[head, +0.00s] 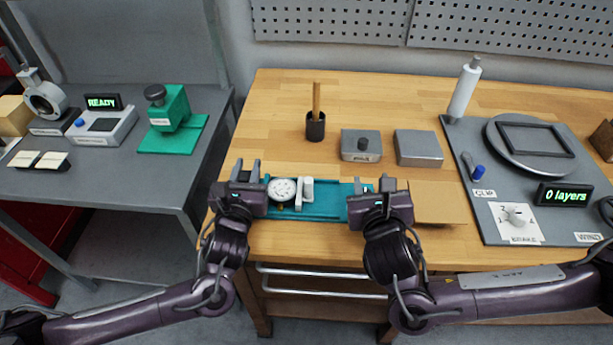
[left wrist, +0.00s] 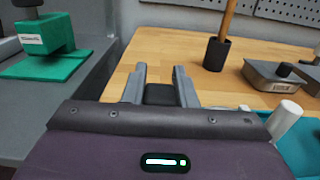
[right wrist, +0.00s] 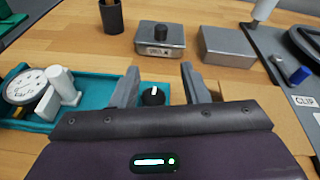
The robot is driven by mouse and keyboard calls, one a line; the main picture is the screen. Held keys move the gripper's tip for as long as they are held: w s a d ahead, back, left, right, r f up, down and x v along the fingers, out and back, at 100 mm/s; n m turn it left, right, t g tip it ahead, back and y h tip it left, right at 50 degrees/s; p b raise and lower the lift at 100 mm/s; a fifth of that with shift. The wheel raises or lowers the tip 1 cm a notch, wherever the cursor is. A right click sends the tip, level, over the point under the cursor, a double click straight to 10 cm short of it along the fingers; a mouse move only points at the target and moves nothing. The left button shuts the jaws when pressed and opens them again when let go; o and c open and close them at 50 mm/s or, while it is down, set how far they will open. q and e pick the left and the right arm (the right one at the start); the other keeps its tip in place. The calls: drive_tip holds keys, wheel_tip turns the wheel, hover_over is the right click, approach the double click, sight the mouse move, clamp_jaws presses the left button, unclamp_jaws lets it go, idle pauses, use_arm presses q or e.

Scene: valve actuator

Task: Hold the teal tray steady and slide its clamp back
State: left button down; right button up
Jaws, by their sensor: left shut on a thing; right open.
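The teal tray (head: 330,202) lies near the bench's front edge. It carries a round white dial gauge (head: 281,189) and a white clamp-like post (head: 307,188), both also in the right wrist view. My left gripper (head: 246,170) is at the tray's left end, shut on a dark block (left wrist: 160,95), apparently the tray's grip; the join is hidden. My right gripper (head: 378,186) is open over the tray's right end. In the right wrist view a black knob with a white mark (right wrist: 153,95) stands between its spread fingers, with gaps on both sides.
Behind the tray stand a dark pot with a wooden stick (head: 315,125), a grey box with a black knob (head: 361,146) and a plain grey block (head: 418,148). A flat brown sheet (head: 438,204) lies right of the tray. A grey panel (head: 470,190) fills the right side.

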sight(307, 179)
drive_tip(key=s+a+r+g+y, duration=0.1)
drive_tip(key=s+a+g+y, duration=0.15)
drive_tip(key=s+a, duration=0.65)
drive_tip(key=shift+n+t, duration=0.3)
drive_tip(key=shift+t, duration=0.05)
drive_tip(key=x, duration=0.4)
drive_tip(key=a+r+x, duration=0.1)
drive_tip(key=x, duration=0.9)
drive_tip(key=shift+w+a+r, duration=0.1)
drive_tip(key=shift+w+a, duration=0.1)
drive_tip(key=shift+w, duration=0.05)
drive_tip(key=shift+y, duration=0.25)
drive_tip(key=shift+c, duration=0.4)
clamp_jaws()
